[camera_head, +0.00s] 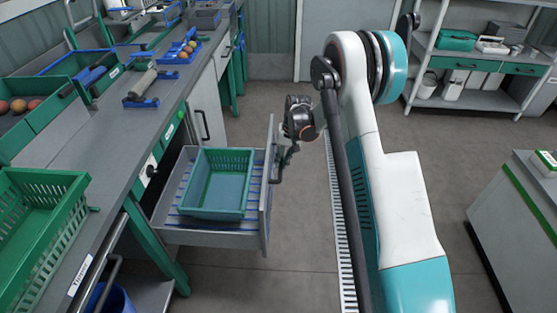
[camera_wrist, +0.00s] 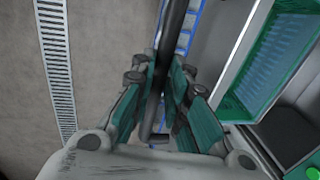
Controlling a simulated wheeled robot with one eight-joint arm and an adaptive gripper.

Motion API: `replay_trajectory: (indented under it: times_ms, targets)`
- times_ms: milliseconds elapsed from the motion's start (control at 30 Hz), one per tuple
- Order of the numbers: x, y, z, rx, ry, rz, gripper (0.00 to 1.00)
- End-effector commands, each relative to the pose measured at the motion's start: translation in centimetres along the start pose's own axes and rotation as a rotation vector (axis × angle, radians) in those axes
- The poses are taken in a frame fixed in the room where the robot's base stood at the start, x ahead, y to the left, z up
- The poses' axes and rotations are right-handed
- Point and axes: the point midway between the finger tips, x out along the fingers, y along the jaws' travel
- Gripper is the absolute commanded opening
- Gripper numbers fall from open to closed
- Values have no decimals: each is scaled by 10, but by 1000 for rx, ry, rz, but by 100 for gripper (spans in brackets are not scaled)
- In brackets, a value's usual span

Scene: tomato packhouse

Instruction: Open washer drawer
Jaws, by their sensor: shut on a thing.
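The washer drawer (camera_head: 208,239) is pulled out from under the counter in the head view. A green basket (camera_head: 217,183) stands inside it on blue slats, and also shows at the upper right of the wrist view (camera_wrist: 238,85). My gripper (camera_head: 287,160) is at the outer side of the drawer's front panel (camera_head: 266,190). In the wrist view, the dark handle bar (camera_wrist: 158,75) runs between the green-padded fingers of my gripper (camera_wrist: 164,105), which are shut on it. The exact finger contact is partly hidden in the head view.
The grey counter (camera_head: 78,205) runs along the left with green crates (camera_head: 35,235) and a blue tray on it. A floor drain (camera_head: 338,220) lies right of the drawer. A cabinet (camera_head: 520,215) stands at the right. The floor between is free.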

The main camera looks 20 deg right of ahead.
Motion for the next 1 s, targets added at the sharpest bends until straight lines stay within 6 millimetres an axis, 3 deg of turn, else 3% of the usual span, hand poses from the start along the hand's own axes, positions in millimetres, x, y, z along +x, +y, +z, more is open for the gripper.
replay_trajectory:
  times_ms: [233, 267, 300, 367, 767, 1000]
  targets:
    - [0, 0, 0, 0, -1, 0, 0]
    - [0, 0, 0, 0, -1, 0, 17]
    - [0, 0, 0, 0, -1, 0, 26]
    - [0, 0, 0, 0, 0, 0, 35]
    - [-5, 0, 0, 0, 0, 0, 35]
    - [-45, 0, 0, 1, 0, 0, 35]
